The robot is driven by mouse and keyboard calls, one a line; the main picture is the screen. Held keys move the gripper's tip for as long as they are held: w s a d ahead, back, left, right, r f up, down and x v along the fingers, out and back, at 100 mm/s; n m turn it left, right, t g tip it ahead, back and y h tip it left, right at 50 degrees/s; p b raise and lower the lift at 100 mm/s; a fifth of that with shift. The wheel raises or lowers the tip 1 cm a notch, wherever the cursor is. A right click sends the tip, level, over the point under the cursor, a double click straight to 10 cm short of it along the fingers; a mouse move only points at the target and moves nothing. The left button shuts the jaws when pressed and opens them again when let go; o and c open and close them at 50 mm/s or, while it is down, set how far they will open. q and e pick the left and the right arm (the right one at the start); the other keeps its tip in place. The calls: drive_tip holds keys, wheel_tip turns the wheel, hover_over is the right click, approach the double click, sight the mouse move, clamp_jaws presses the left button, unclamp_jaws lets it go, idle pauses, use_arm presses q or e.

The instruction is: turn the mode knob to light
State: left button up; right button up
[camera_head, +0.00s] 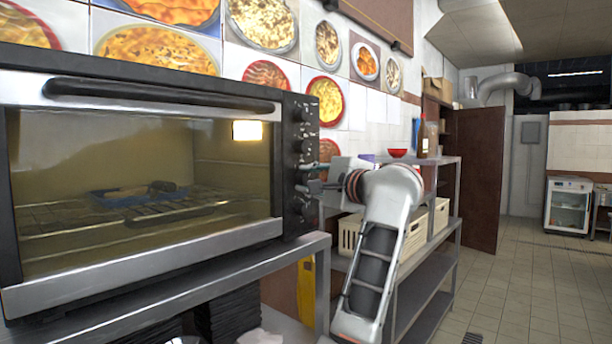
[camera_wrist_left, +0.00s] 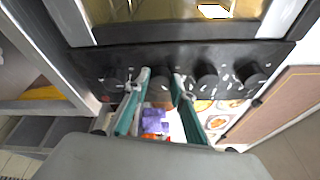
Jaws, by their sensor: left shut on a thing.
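The oven (camera_head: 290,200) has a black panel with a column of knobs on its right side. My left gripper (camera_head: 312,187) reaches this panel from the right, at the third knob from the top. In the left wrist view its two green fingers (camera_wrist_left: 160,78) stand on either side of a dark round knob (camera_wrist_left: 160,91) and are shut on it. The panel markings are too small to read, so I cannot tell the knob's setting. My right gripper is not in view.
The lit oven holds a blue tray (camera_head: 140,194) on a wire rack. A metal shelf (camera_head: 435,270) with crates stands right of the oven. The tiled floor (camera_head: 530,290) at right is clear.

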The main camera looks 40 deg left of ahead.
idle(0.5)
use_arm(q)
drive_tip(key=o, duration=1.1)
drive_tip(key=v, duration=0.7)
drive_tip(key=shift+d, duration=0.3)
drive_tip(key=shift+a+f, duration=0.1)
